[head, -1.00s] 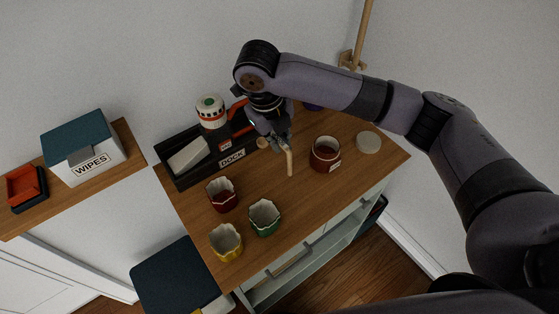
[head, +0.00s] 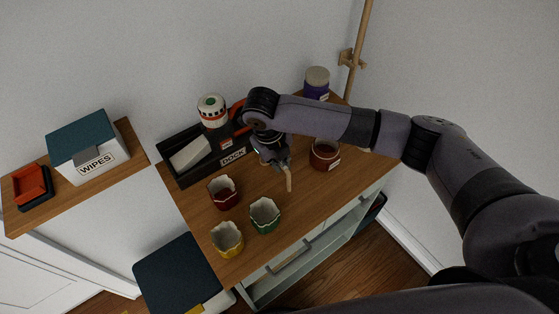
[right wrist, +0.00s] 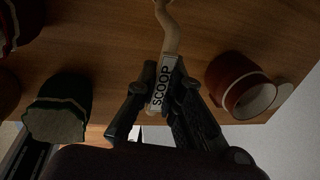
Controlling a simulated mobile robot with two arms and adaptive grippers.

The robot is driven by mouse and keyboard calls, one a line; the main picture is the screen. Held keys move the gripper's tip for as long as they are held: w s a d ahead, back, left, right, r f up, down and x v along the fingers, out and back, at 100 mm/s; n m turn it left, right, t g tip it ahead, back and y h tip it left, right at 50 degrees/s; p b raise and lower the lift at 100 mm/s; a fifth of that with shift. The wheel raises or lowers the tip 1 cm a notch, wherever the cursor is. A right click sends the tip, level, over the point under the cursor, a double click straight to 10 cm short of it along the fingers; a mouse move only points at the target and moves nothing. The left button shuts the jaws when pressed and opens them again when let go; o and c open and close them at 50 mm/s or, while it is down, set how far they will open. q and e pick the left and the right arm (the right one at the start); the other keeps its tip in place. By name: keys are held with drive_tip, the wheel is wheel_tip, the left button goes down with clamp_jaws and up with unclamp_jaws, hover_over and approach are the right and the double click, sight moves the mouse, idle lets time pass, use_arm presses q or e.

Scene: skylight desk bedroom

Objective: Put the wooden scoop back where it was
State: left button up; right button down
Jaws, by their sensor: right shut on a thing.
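My right gripper (head: 282,163) is shut on the wooden scoop (head: 289,181), over the middle of the desk. In the head view a pale length of the scoop points down from the fingers, and the gripper hides the rest. In the right wrist view the fingers (right wrist: 157,98) close around the handle (right wrist: 170,42), which has a SCOOP label and a bend at the top edge. The scoop's bowl does not show. I cannot tell whether the scoop touches the desk. A dark red jar (head: 322,155) stands to the right of the gripper. My left gripper is not in view.
Red (head: 222,192), green (head: 265,215) and yellow (head: 227,240) cups stand at the front left. A purple jar (head: 317,85) stands at the back. The wooden desk (head: 300,209) is clear at the front right.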

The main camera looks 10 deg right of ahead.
drive_tip(key=c, duration=1.7)
unclamp_jaws()
drive_tip(key=shift+f, duration=0.1)
drive_tip(key=r+b, duration=0.1)
drive_tip(key=r, duration=0.3)
drive_tip(key=a+r+b, duration=0.1)
drive_tip(key=r, duration=0.3)
drive_tip(key=a+r, duration=0.1)
drive_tip(key=r, duration=0.3)
drive_tip(key=shift+s+r+b, duration=0.1)
drive_tip(key=shift+s+b, duration=0.3)
